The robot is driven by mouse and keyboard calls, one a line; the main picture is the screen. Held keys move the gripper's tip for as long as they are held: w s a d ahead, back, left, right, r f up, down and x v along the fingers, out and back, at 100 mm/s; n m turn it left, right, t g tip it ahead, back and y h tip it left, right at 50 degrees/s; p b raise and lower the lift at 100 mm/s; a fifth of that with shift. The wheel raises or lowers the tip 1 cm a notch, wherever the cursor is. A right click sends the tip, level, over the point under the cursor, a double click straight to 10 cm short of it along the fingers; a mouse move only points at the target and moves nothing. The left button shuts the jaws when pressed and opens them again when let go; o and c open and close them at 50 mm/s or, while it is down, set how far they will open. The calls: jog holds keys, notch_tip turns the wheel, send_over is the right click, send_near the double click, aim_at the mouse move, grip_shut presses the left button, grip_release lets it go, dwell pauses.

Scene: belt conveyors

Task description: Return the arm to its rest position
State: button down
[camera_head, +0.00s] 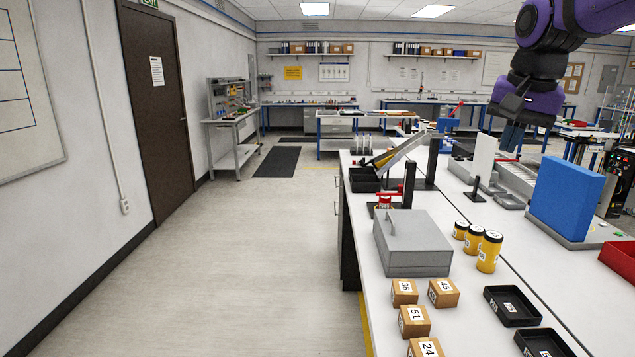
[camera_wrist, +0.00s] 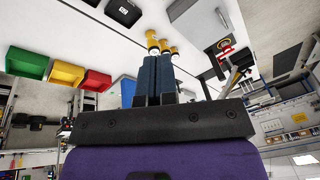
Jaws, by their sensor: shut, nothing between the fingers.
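My purple arm with its black wrist hangs at the upper right of the head view. My gripper (camera_head: 513,136) is raised above the workbench, its blue-grey fingers pointing down. In the wrist view my gripper (camera_wrist: 156,60) shows its two fingers side by side, shut with nothing between them. It is apart from everything on the bench.
The white workbench (camera_head: 456,325) carries a grey box (camera_head: 412,243), yellow canisters (camera_head: 489,252), numbered cardboard boxes (camera_head: 414,321) and black trays (camera_head: 511,306). A blue panel (camera_head: 573,199) stands to the right, near a red bin (camera_head: 620,260). The floor (camera_head: 240,270) at left is clear.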

jog(key=s+f+n+t, duration=0.1)
jog(key=s+f+n, duration=0.2)
jog(key=s, duration=0.8)
jog(key=s+a+f+n+t, duration=0.1)
jog(key=s+f+n, duration=0.2)
jog(key=s, duration=0.7)
notch_tip(320, 180, down, 2)
jog(key=shift+s+a+f+n, duration=0.1)
jog(key=shift+s+a+n, duration=0.2)
jog(key=shift+s+n, duration=0.1)
